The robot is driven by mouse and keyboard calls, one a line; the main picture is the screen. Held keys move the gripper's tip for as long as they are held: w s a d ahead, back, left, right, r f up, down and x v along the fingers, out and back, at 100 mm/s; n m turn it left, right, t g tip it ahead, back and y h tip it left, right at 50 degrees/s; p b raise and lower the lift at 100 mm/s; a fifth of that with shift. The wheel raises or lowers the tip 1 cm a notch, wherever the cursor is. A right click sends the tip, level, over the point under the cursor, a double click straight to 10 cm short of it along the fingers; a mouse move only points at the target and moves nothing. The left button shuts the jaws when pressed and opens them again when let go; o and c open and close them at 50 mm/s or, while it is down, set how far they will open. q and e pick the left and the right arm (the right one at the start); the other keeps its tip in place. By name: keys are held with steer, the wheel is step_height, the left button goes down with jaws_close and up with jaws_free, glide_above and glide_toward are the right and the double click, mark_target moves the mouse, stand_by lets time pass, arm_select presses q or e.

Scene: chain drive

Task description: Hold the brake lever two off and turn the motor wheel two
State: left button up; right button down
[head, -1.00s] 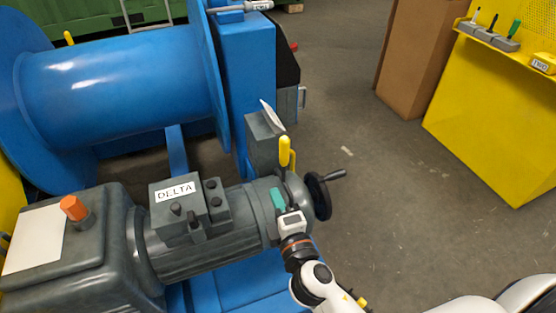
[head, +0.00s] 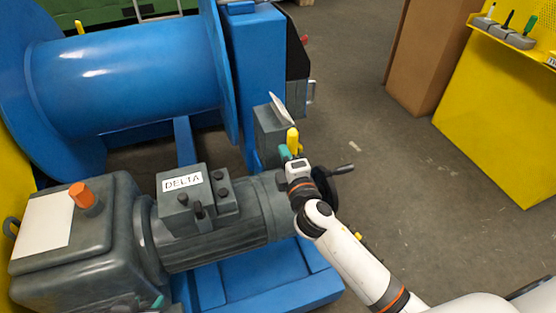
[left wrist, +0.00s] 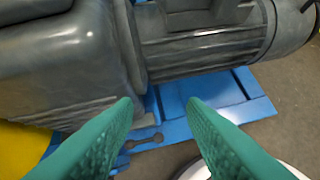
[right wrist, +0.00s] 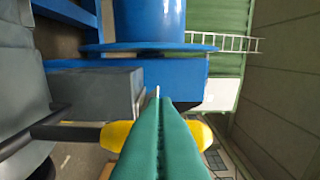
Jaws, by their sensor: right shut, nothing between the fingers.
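The yellow brake lever (head: 293,140) stands at the end of the grey motor (head: 215,240). My right gripper (head: 284,152) is shut and empty, with its green fingers right by the lever. In the right wrist view the yellow lever (right wrist: 115,134) shows on both sides of the closed fingers (right wrist: 158,100); I cannot tell whether they touch. The black motor wheel (head: 328,186) with its crank handle (head: 343,169) is mostly hidden behind my right gripper. My left gripper (left wrist: 158,102) is open and empty in the left wrist view, over the blue base beside the motor.
A box labelled DELTA (head: 183,182) sits on the motor. The gearbox (head: 80,250) with an orange cap (head: 82,195) is at left. A blue drum (head: 125,75) stands behind.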

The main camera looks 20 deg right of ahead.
steer(key=shift+d, duration=0.1)
stand_by(0.3)
